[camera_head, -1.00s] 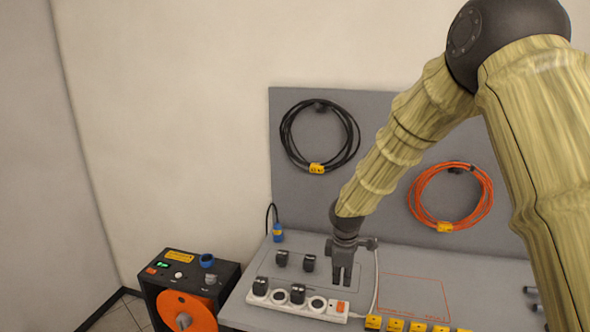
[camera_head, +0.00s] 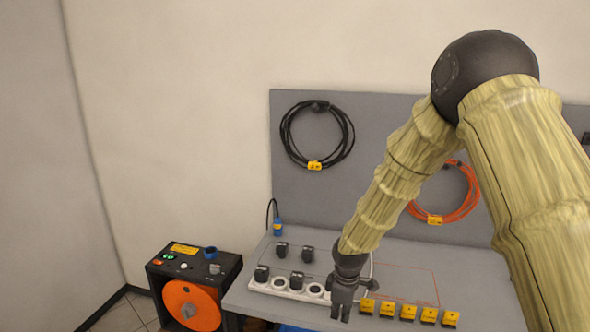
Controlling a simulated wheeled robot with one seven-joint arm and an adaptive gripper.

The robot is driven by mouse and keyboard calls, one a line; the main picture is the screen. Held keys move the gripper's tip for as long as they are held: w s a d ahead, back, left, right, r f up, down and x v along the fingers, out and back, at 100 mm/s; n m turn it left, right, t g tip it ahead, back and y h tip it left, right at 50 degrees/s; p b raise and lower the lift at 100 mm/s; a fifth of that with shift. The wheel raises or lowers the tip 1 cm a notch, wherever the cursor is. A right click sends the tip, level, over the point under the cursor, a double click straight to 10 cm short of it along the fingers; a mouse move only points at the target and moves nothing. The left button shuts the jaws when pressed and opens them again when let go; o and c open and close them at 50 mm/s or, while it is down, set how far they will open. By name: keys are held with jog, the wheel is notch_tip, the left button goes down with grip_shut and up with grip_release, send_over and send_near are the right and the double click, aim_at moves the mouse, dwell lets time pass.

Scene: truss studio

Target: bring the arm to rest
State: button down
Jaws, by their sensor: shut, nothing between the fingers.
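My gripper (camera_head: 341,314) is dark grey, points down and is shut and empty. It hangs in front of the right end of the white power strip (camera_head: 268,288) and hides part of it. My arm comes in from the right, bent at a dark elbow joint, and hides part of the orange cable coil (camera_head: 466,208).
The grey workbench (camera_head: 484,270) holds black plugs (camera_head: 297,281), some in the strip, and a row of yellow-topped blocks (camera_head: 408,312) right of my gripper. A black cable coil (camera_head: 350,146) hangs on the back panel. A black box with an orange reel (camera_head: 190,305) stands left.

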jog(key=s+d+f+m+y+b, duration=0.15)
jog(key=s+f+m, duration=0.25)
jog(key=s+f, duration=1)
jog(key=s+d+f+m+b, duration=0.1)
jog(key=s+d+f+m, duration=0.1)
jog(key=s+f, duration=0.3)
jog(key=s+d+f+m+h+b, duration=0.1)
jog(key=s+f, duration=0.5)
jog(key=s, duration=0.8)
jog(key=s+d+f+m+g+b, duration=0.1)
jog(key=s+d+f+m, duration=0.4)
jog(key=s, duration=0.5)
jog(key=shift+s+d+f+m+h+b, duration=0.15)
jog(key=shift+d+f+m+h+b, duration=0.15)
jog(key=shift+m+b, duration=0.5)
